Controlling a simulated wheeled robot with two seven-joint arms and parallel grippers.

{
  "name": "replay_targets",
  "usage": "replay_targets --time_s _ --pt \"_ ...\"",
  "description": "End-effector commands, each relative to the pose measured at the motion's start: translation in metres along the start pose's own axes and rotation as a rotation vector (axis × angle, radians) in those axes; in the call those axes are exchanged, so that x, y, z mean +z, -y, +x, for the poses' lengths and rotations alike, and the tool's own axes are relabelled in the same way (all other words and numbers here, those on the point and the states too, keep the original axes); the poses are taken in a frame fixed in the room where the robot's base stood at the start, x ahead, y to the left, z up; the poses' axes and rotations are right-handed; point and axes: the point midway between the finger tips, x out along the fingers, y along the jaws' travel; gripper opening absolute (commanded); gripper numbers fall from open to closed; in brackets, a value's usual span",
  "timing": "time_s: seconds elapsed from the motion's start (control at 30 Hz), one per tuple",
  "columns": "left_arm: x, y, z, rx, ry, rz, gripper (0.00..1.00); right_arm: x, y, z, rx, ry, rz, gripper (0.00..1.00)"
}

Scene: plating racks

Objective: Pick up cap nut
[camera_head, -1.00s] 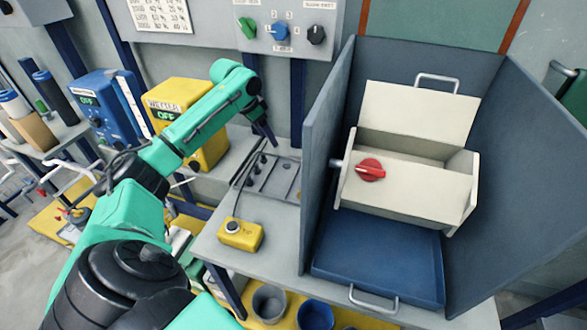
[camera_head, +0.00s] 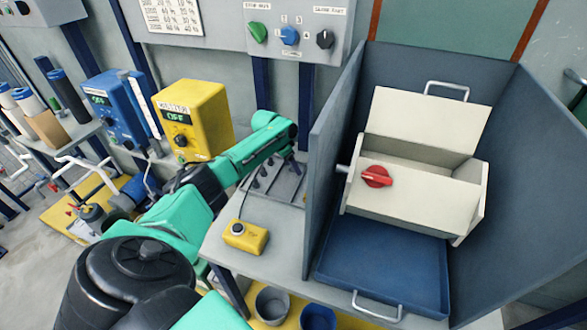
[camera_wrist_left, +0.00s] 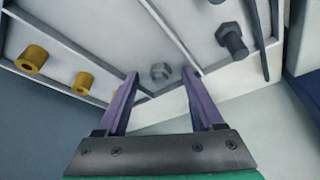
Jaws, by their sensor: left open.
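A small grey hex-shaped nut (camera_wrist_left: 160,72), which looks like the cap nut, lies in a compartment of the light grey divided tray (camera_wrist_left: 120,52) in the left wrist view. My left gripper (camera_wrist_left: 162,77) is open and empty, with its two purple fingers on either side of the nut in the picture. I cannot tell how high the fingertips are above it. In the head view my left arm reaches over the tray (camera_head: 292,192) on the bench, and the nut is too small to make out there.
A dark bolt (camera_wrist_left: 232,40) lies in the compartment to the right; brass bushings (camera_wrist_left: 32,58) lie to the left. In the head view, a blue-grey booth wall (camera_head: 325,170) stands close right of the tray. A yellow button box (camera_head: 246,237) sits in front; a yellow unit (camera_head: 196,115) stands behind.

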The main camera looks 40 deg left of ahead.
Motion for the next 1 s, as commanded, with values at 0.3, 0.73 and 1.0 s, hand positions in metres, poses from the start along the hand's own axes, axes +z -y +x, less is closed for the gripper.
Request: replay_targets --time_s 0.3,0.73,1.0 --pt "0.000 0.000 -0.001 0.000 0.000 0.000 0.00 0.000 -0.001 0.000 0.001 0.000 0.000 0.50" --pt "-0.013 0.001 -0.030 -0.003 -0.005 0.002 0.00 0.000 -0.001 0.001 0.001 0.001 0.000 0.50" --pt "-0.036 0.001 -0.086 -0.002 -0.004 0.000 0.00 0.001 0.000 0.008 0.001 0.001 0.000 0.50"
